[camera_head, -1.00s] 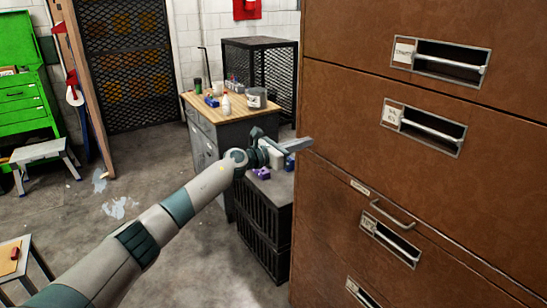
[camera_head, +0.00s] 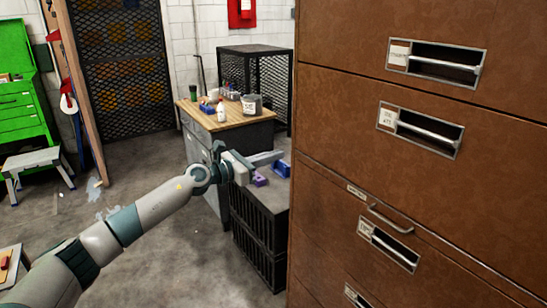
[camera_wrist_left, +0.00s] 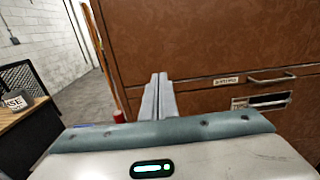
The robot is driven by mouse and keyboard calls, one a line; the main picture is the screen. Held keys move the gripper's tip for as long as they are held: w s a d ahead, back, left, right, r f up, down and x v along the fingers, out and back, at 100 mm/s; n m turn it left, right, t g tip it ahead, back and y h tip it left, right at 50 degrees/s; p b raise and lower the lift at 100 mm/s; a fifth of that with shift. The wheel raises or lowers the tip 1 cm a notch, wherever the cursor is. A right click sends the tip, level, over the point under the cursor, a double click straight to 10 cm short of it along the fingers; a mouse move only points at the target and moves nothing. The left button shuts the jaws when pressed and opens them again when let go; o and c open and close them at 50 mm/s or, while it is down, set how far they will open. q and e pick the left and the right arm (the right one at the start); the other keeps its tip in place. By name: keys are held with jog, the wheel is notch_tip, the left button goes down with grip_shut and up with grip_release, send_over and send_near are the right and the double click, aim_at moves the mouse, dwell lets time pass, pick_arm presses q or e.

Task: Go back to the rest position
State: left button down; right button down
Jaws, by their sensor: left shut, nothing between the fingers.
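My left arm comes in from the lower left of the head view. Its gripper (camera_head: 264,159) is held in the air in front of the low dark cabinet, left of the brown filing cabinet (camera_head: 420,180). In the left wrist view the two grey fingers (camera_wrist_left: 158,98) lie together with nothing between them. They point toward the brown cabinet front, whose pull handle (camera_wrist_left: 272,78) shows to the right. They look apart from the cabinet, though the exact gap is hard to tell. My right gripper is not in view.
A wood-topped workbench (camera_head: 226,116) with bottles and a bucket stands behind the gripper. A low dark cabinet (camera_head: 258,238) carries small purple items. A green tool chest (camera_head: 18,115) and a step stool (camera_head: 36,161) are at the far left. The floor between is mostly clear.

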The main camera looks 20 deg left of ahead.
pick_arm(q)
jog(key=s+f+n+t+y, duration=0.1)
jog(key=s+f+n+y, duration=0.1)
jog(key=f+n, duration=0.8)
jog(key=s+f+n+y, duration=0.15)
jog(key=f+n, duration=0.35)
jog(key=f, duration=1.2)
jog(key=s+f+n+g+y, duration=0.1)
jog(key=s+f+n, duration=0.3)
jog(key=f, duration=0.4)
jog(key=s+f+n+y, duration=0.1)
jog(key=s+f+n, duration=0.2)
jog(key=s+f, duration=0.3)
jog(key=s+f+n+g+y, duration=0.1)
jog(key=s+f+n+y, duration=0.2)
jog(key=f, duration=0.6)
jog(key=s+d+f+n+g, duration=0.3)
jog(key=s+f+n, duration=0.6)
jog(key=s+f, duration=0.95)
jog(key=s+d+f+n+g, duration=0.1)
jog(key=s+f+n+g, duration=0.1)
jog(key=s, duration=1.1)
jog(key=s+d+f+n+g+y, duration=0.1)
jog(key=s+f+n, duration=0.4)
jog(key=s, duration=0.8)
notch_tip(320, 180, down, 2)
jog(key=shift+s+d+f+g, duration=0.25)
jog(key=shift+d+g, duration=0.35)
jog(key=shift+g, duration=0.4)
jog(key=shift+w, duration=0.1)
